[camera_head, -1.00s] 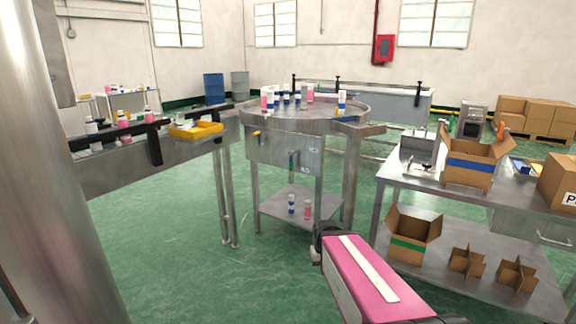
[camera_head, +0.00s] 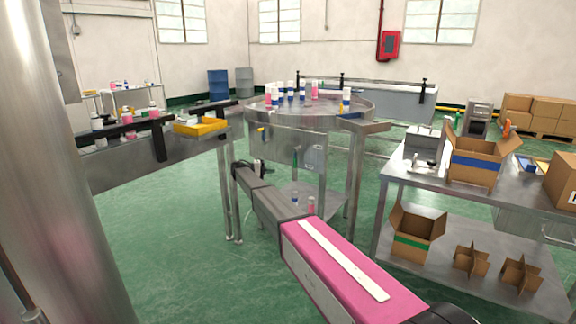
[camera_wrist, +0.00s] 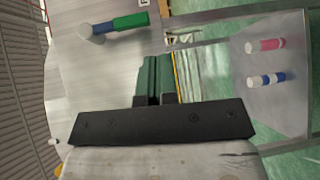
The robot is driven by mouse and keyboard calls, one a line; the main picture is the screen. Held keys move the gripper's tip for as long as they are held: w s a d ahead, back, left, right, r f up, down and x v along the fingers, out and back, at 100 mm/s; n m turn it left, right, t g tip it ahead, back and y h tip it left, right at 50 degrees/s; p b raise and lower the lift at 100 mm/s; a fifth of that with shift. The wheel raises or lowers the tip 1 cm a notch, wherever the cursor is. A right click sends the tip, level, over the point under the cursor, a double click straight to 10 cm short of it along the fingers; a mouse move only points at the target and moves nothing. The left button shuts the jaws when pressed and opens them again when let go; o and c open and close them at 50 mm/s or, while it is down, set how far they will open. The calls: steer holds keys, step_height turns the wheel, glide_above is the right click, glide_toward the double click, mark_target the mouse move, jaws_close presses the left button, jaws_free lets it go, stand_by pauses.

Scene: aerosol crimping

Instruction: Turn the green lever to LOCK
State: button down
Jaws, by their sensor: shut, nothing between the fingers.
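The green lever (camera_head: 295,157) hangs upright on the front panel (camera_head: 283,146) of the round metal table. In the wrist view the green lever (camera_wrist: 130,21) is at the top, joined to a grey round pivot (camera_wrist: 86,32), and lies nearly level in that turned picture. My gripper (camera_head: 250,166) is left of the lever and in front of the panel. In the wrist view its fingers (camera_wrist: 153,82) are together and empty, apart from the lever. The panel's lettering is cut off or too small to read.
A yellow handle (camera_head: 261,132) is at the panel's upper left. Bottles (camera_head: 311,206) stand on the lower shelf. The conveyor (camera_head: 120,168) with a yellow tray (camera_head: 200,127) is left. A steel bench (camera_head: 480,192) with cardboard boxes is right. Green floor lies between.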

steer(key=w+a+r+h, duration=0.1)
steer(key=w+a+r, duration=0.1)
steer(key=w+a, duration=0.15)
steer(key=shift+s+d+r, duration=0.1)
steer(key=shift+s+d, duration=0.05)
steer(key=shift+d, duration=1.95)
steer(key=shift+s+d+r, duration=0.1)
steer(key=shift+s+d, duration=0.1)
steer(key=shift+d, duration=1.85)
steer(key=shift+s+d+r, duration=0.1)
steer(key=shift+s+d, duration=0.05)
steer(key=shift+d, duration=1.95)
steer(key=shift+d, duration=0.1)
